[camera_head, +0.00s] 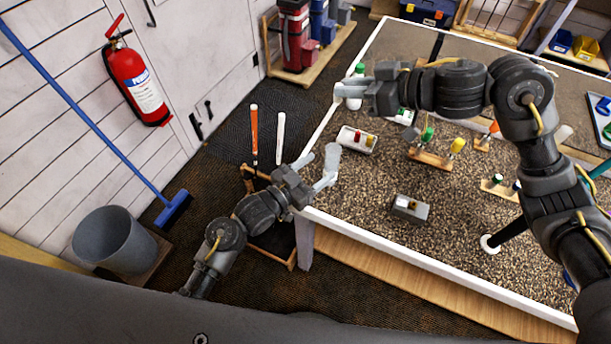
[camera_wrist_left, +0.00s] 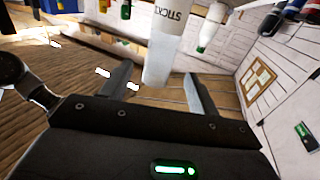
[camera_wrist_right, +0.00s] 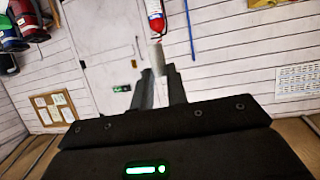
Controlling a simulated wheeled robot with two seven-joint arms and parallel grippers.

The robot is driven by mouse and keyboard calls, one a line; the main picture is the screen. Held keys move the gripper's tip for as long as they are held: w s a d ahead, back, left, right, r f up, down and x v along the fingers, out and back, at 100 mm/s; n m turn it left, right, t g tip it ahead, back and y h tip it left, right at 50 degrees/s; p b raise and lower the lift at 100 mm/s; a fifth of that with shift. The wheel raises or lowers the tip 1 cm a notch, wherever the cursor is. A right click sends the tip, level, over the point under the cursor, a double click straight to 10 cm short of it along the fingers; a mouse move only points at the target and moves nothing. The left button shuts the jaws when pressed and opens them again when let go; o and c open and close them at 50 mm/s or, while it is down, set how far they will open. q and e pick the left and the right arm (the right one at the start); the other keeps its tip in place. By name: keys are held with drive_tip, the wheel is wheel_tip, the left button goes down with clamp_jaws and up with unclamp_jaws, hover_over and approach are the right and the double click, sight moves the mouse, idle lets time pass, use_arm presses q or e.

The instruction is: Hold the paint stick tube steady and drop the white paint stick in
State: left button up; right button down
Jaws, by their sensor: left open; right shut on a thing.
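The paint stick tube (camera_head: 332,157) is a pale, partly see-through cylinder at the table's near left corner. My left gripper (camera_head: 317,172) is open beside it. In the left wrist view the tube (camera_wrist_left: 165,55) shows STICK lettering and sits between the fingertips; contact is unclear. My right gripper (camera_head: 347,91) is shut on a pale white thing (camera_wrist_right: 157,58), apparently the white paint stick, above the table's left edge. The fingers hide part of it. A green cap (camera_head: 360,69) shows just behind this gripper; whether it belongs to the held thing is unclear.
Wooden stands (camera_head: 430,158) hold colour-capped sticks.

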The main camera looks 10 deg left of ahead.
use_arm(q)
drive_tip(key=x, duration=0.8)
drive_tip(key=c, duration=1.1)
use_arm(e)
drive_tip(key=shift+f, duration=0.15)
wheel_tip(320, 180, down, 10)
drive_tip(key=n+g+y, duration=0.1)
drive_tip(key=n+g, duration=0.2)
drive_tip(key=shift+w+d, duration=0.25)
drive_tip(key=shift+d, duration=0.05)
use_arm(q)
drive_tip(key=shift+s, duration=0.1)
